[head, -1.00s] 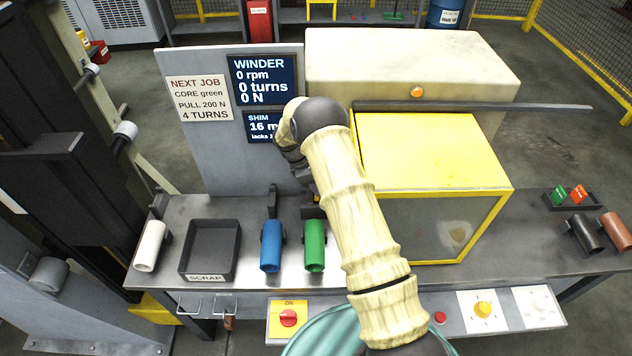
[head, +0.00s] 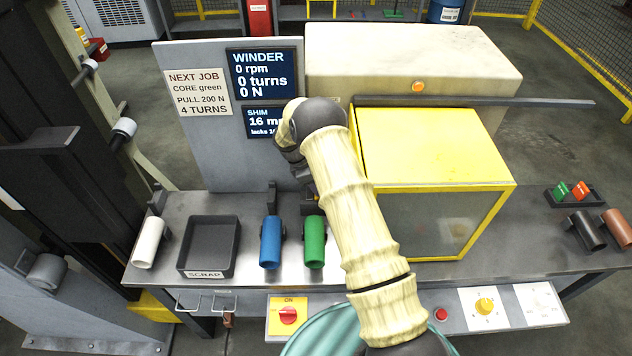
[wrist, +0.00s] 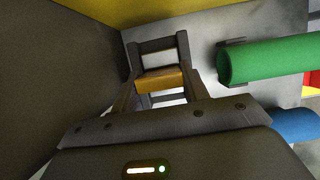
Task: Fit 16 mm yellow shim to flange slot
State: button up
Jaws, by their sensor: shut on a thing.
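The yellow shim (wrist: 160,78) shows in the wrist view as a small block between the two fingers of my gripper (wrist: 158,76). The gripper is shut on it. Grey bars (wrist: 158,45) stand just beyond the shim; I cannot tell whether they are the flange slot or whether the shim touches them. In the head view my forearm covers most of the gripper, which is beside the yellow-framed cover, behind the green core. The shim screen (head: 262,122) reads 16 mm, with a line starting "lacks" partly hidden.
A green core (head: 314,240) and a blue core (head: 271,242) lie close by on the bench. The yellow-framed cover (head: 435,150) stands right of my gripper. A scrap tray (head: 209,272) and a white core (head: 150,243) are to the left.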

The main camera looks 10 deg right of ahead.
jog(key=shift+f+b, duration=0.4)
jog(key=shift+f, duration=0.25)
jog(key=o, duration=1.1)
jog(key=shift+c, duration=0.2)
jog(key=shift+r, duration=0.15)
jog(key=shift+a+r, duration=0.15)
jog(key=shift+r, duration=0.1)
jog(key=shift+b+v, duration=0.45)
jog(key=shift+v, duration=0.75)
jog(key=w+a+b, duration=0.2)
jog(key=a+b, duration=0.1)
jog(key=a, duration=0.8)
jog(key=shift+a, duration=0.35)
jog(key=shift+w+f, duration=0.1)
